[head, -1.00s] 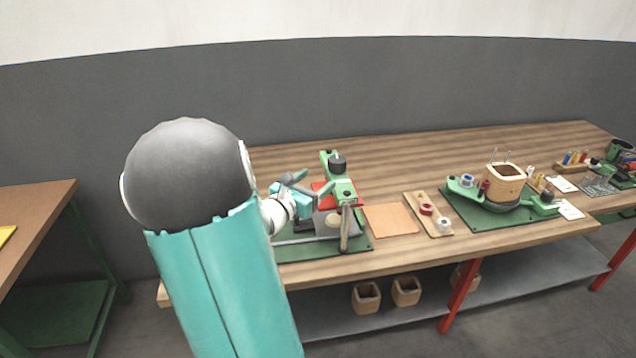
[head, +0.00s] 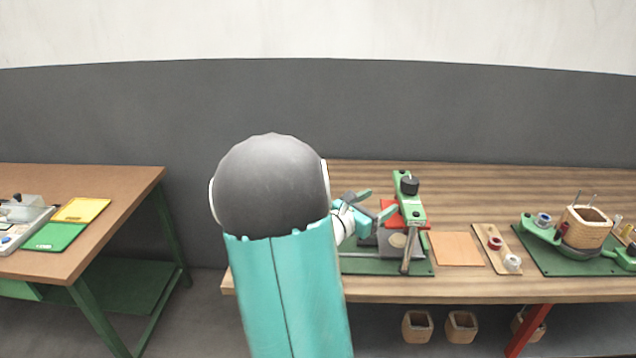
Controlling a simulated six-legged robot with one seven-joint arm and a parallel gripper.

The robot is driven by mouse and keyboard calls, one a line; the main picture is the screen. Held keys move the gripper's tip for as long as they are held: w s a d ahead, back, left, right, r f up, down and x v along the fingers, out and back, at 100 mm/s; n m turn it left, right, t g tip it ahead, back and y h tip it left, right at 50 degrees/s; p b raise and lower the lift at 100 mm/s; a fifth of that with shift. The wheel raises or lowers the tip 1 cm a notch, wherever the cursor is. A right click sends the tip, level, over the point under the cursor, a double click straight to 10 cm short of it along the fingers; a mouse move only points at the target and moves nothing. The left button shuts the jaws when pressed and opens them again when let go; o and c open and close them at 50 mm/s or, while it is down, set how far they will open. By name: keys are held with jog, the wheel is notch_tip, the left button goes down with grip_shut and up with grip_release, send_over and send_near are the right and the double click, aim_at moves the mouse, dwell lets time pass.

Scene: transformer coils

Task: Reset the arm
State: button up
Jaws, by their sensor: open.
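My arm rises in the middle of the head view and hides part of the bench behind it. My gripper (head: 378,206) shows to the right of the arm, with its two teal fingers spread apart and nothing seen between them. It appears in front of or over the left part of a green clamp fixture (head: 411,205) with a black knob and a red part. I cannot tell whether it touches the fixture.
The wooden bench (head: 480,184) holds a tan pad (head: 456,249), a board with spools (head: 497,249), and a wooden coil (head: 585,227) on a green plate. A second table (head: 90,181) with yellow and green sheets stands left, across a floor gap. Wooden blocks (head: 417,326) sit below.

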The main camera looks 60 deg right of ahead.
jog(key=w+a+r+m+t+y, duration=0.1)
jog(key=a+m+y, duration=0.4)
jog(key=a, duration=1.2)
jog(key=w+a+r+m+t+y, duration=0.2)
jog(key=w+a+m+t+y, duration=0.2)
jog(key=a, duration=1.3)
jog(key=w+a+r+m+t+y, duration=0.1)
jog(key=a+m+t+y, duration=0.4)
jog(key=a, duration=1.3)
jog(key=w+y, duration=0.1)
jog(key=y, duration=0.2)
jog(key=shift+w+r+m+t, duration=0.2)
jog(key=shift+r+m+t, duration=0.1)
jog(key=shift+r+m, duration=0.1)
jog(key=c, duration=0.6)
jog(key=shift+d, duration=0.15)
jog(key=shift+c, duration=0.5)
jog(key=shift+d, duration=0.1)
